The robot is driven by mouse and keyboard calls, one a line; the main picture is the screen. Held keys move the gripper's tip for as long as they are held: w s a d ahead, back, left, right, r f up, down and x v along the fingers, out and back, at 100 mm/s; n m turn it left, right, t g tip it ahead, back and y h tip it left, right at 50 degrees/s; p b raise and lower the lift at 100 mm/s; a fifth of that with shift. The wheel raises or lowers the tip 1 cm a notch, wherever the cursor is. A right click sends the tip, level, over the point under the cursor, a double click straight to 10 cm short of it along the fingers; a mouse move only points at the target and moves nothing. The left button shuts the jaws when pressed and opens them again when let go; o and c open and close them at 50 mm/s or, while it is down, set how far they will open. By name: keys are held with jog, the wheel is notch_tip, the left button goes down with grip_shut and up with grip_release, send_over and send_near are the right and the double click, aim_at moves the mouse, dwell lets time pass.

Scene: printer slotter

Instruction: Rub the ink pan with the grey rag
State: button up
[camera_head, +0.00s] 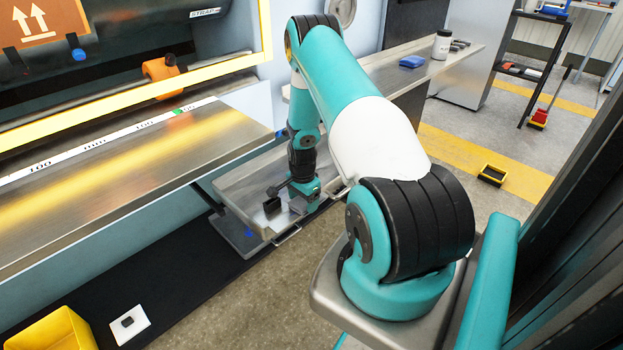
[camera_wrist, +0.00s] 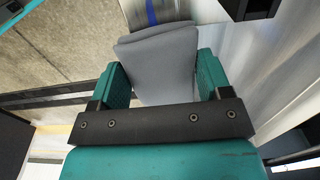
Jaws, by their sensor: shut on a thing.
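The grey rag (camera_wrist: 160,65) is a folded soft grey piece between the two teal fingers of my gripper (camera_wrist: 165,75) in the wrist view. My gripper is shut on it. In the head view, my gripper (camera_head: 304,190) points down over a shallow metal pan (camera_head: 235,183), which looks like the ink pan. This pan sticks out below the machine's bench and has a wire handle at its front. Bright metal (camera_wrist: 262,65) shows close beside the rag in the wrist view. I cannot tell whether the rag touches the pan.
The machine's long metal bench (camera_head: 110,180) is at left, with a yellow bar above it. A yellow bin (camera_head: 58,330) and a white plate (camera_head: 128,323) are at lower left. Another metal bench (camera_head: 385,72) is behind.

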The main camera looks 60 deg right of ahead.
jog(key=r+p, duration=0.1)
jog(key=r, duration=0.1)
jog(key=d+r+p, duration=0.1)
jog(key=r, duration=0.1)
jog(key=shift+s+p, duration=0.1)
jog(key=shift+p, duration=0.2)
jog(key=shift+r+p, duration=1.5)
jog(key=shift+r, duration=0.5)
